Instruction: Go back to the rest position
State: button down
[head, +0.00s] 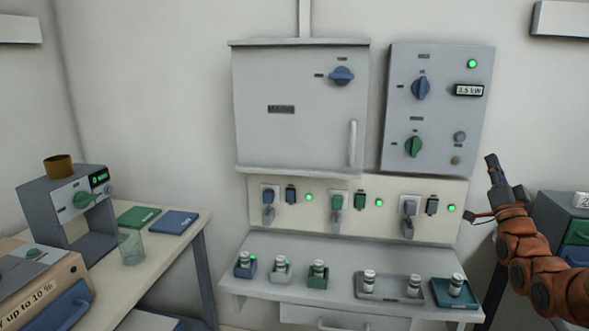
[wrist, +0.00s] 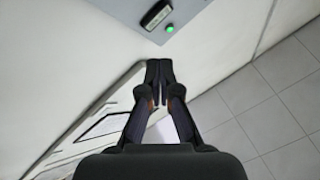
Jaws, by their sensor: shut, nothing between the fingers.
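My gripper (head: 491,164) is raised at the right in the head view, just right of the grey control panel (head: 438,108). It points up and to the left and looks apart from the panel. In the wrist view my gripper (wrist: 158,68) has its dark fingertips together with nothing between them.
A grey shelf (head: 300,255) carries several small vials in holders. Above it are a socket strip (head: 325,226) and a closed cabinet (head: 290,130). A side table (head: 180,245) stands left with a machine (head: 75,205). Drawers (head: 560,222) stand behind my arm at right.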

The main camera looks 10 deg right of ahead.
jog(key=w+a+f+n+g+y, duration=0.2)
jog(key=w+a+f+g, duration=0.15)
jog(key=a, duration=0.45)
jog(key=w+a+f+n+g+y, duration=0.1)
jog(key=w+a+f+g+y, duration=0.15)
jog(key=w+a+f, duration=0.4)
jog(key=s+a+f+n+g+y, duration=0.1)
jog(key=s+a+f+n+g, duration=0.1)
jog(key=s+a+f+g, duration=0.35)
jog(key=s+a+f+n+g, duration=0.1)
jog(key=s+a+f+g, duration=0.25)
jog(key=s+a, duration=0.4)
jog(key=s+a+f+n+g, duration=0.1)
jog(key=s+a+f+g, duration=0.25)
jog(key=s, duration=0.85)
jog(key=s+a+f+n+g, duration=0.25)
jog(key=s+a+g, duration=0.25)
jog(key=s, duration=0.8)
jog(key=s+a+f+g, duration=0.3)
jog(key=s+a+g, duration=0.15)
jog(key=s, duration=0.75)
notch_tip(320, 180, up, 14)
jog(key=t+p, duration=0.1)
jog(key=p, duration=1.2)
jog(key=shift+s+a+r, duration=0.15)
jog(key=shift+a+r, duration=0.05)
jog(key=shift+a, duration=0.05)
jog(key=shift+a, duration=0.1)
